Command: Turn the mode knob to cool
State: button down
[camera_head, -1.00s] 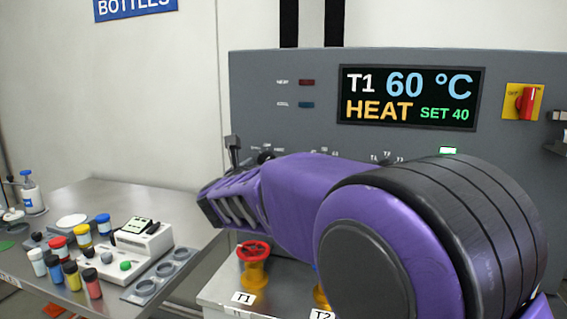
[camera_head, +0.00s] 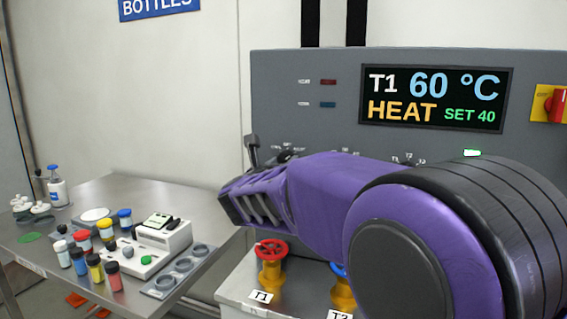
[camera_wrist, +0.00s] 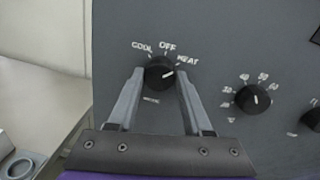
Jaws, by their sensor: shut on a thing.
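The mode knob (camera_wrist: 159,72) is a black round knob on the grey panel (camera_wrist: 225,60), with the labels COOL, OFF and HEAT above it in the wrist view. Its white pointer mark points up and right, toward HEAT. My gripper (camera_wrist: 160,75) has its two grey fingers on either side of the knob and is shut on it. In the head view, my purple arm hides most of the knob area, and the gripper (camera_head: 252,152) shows at the panel's left part. The display (camera_head: 436,98) reads T1, 60 °C, HEAT, SET 40.
A second black knob (camera_wrist: 253,98) with a numbered scale is to the right. A red valve (camera_head: 271,252) stands below my arm. A steel table (camera_head: 120,195) at left holds several small bottles and a white device (camera_head: 155,245). A red switch (camera_head: 556,105) is at the far right.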

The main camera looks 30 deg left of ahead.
jog(key=n+p, duration=0.1)
jog(key=n, duration=0.3)
jog(key=shift+r+n+p, duration=0.15)
jog(key=shift+n+p, duration=0.2)
jog(key=shift+n, duration=0.05)
jog(key=n+p, duration=0.1)
jog(key=n, duration=0.1)
jog(key=n+p, duration=0.2)
jog(key=n, duration=0.1)
jog(key=shift+a+g+h, duration=0.1)
jog(key=shift+g+h, duration=0.2)
jog(key=shift+g, duration=0.1)
jog(key=n+p, duration=0.3)
jog(key=n, duration=0.1)
jog(key=shift+h, duration=0.3)
jog(key=shift+a+n+p, duration=0.1)
jog(key=shift+n+p, duration=0.65)
jog(key=shift+n, duration=1.45)
jog(key=shift+c, duration=1.6)
grip_release()
jog(key=s+d+r+b, duration=0.1)
jog(key=s, duration=1.6)
jog(key=shift+s+d, duration=0.15)
jog(key=shift+d, duration=0.25)
